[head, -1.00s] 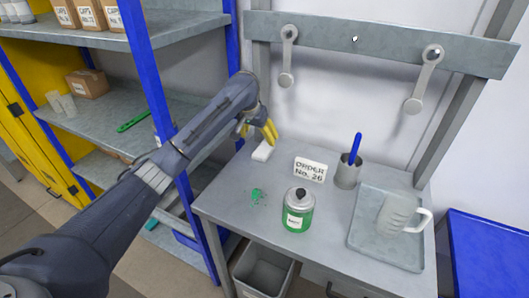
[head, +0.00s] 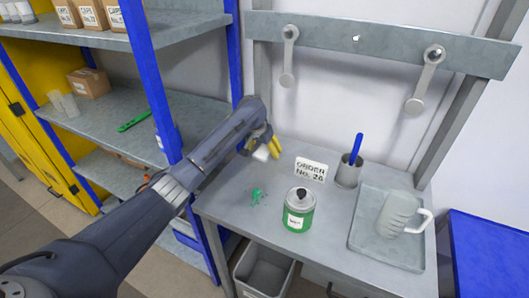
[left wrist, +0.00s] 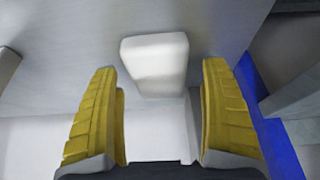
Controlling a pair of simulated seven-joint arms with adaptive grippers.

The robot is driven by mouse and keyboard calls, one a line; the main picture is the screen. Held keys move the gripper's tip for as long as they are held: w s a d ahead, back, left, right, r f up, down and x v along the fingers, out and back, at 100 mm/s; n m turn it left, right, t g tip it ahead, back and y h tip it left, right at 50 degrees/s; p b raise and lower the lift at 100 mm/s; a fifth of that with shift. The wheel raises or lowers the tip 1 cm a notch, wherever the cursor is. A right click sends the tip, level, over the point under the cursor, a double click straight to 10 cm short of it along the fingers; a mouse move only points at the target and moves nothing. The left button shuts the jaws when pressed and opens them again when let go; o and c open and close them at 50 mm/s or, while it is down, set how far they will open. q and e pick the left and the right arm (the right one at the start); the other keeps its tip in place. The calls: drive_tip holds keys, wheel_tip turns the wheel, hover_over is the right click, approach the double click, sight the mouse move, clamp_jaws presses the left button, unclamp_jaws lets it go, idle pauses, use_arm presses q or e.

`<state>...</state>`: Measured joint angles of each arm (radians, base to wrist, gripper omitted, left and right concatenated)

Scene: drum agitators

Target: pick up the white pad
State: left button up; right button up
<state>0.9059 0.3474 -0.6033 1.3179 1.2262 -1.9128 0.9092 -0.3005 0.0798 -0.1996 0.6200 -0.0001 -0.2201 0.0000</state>
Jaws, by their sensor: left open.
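The white pad (head: 262,153) is a small pale block on the grey table, at its back left corner. It also shows in the left wrist view (left wrist: 155,60), lying flat between and slightly beyond the fingertips. My left gripper (head: 260,157) has yellow fingers and is open, low over the table, with one finger on each side of the pad. In the left wrist view, gaps show between the pad and both fingers. Part of the pad is hidden by the gripper in the head view. My right gripper is in neither view.
Green debris (head: 257,197) lies in front of the pad. A green-labelled can (head: 299,214), an order sign (head: 310,169), a cup with a blue-handled tool (head: 348,171) and a tray (head: 378,253) holding a jug (head: 398,214) stand to the right. A blue shelf post (head: 166,80) is left.

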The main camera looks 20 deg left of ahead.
use_arm(q)
drive_tip(key=shift+f, duration=0.2)
drive_tip(key=shift+f, duration=0.15)
idle(0.5)
drive_tip(key=c, duration=1)
drive_tip(key=shift+f, duration=0.1)
